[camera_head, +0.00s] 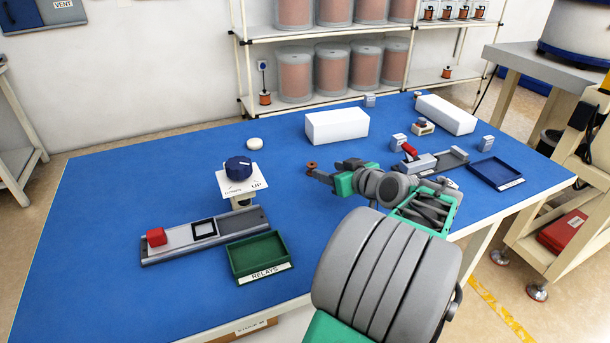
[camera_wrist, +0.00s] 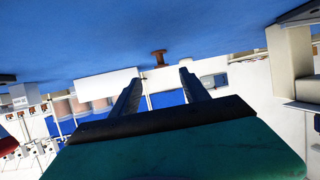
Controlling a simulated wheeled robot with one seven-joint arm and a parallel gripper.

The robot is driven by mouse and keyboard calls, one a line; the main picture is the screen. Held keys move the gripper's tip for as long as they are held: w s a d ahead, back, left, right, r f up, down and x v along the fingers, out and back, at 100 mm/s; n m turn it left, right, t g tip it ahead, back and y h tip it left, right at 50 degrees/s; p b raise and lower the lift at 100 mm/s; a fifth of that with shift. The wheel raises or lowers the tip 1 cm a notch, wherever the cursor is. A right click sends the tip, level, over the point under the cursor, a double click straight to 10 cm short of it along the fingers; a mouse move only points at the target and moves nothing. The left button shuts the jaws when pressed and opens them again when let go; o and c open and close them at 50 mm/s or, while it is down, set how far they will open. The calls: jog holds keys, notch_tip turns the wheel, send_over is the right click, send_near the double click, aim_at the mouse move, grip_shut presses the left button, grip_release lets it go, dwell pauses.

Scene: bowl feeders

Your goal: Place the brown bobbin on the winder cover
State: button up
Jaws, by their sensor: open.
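The brown bobbin (camera_head: 311,166) stands on the blue table near its middle, just off the tips of my gripper (camera_head: 321,174). In the wrist view, which looks upside down, the bobbin (camera_wrist: 159,58) appears between and beyond my two open fingers (camera_wrist: 160,78), with nothing held. A gap shows between the fingertips and the bobbin. No part is clearly marked as the winder cover. Two plain white blocks, one at the back middle (camera_head: 337,126) and one at the back right (camera_head: 445,114), stand on the table; I cannot tell whether either is the cover.
A dark blue knob (camera_head: 238,168) sits on a white plate marked UP. A grey rail (camera_head: 205,234) with a red block and a green RELAYS tray (camera_head: 233,263) lie front left. A dark blue tray (camera_head: 513,184) and another rail (camera_head: 450,161) are at right. The left table is clear.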

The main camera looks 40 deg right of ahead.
aim_at(314, 166)
jog(key=x, duration=0.8)
jog(key=shift+a+b, duration=0.15)
jog(key=shift+b, duration=0.2)
grip_shut()
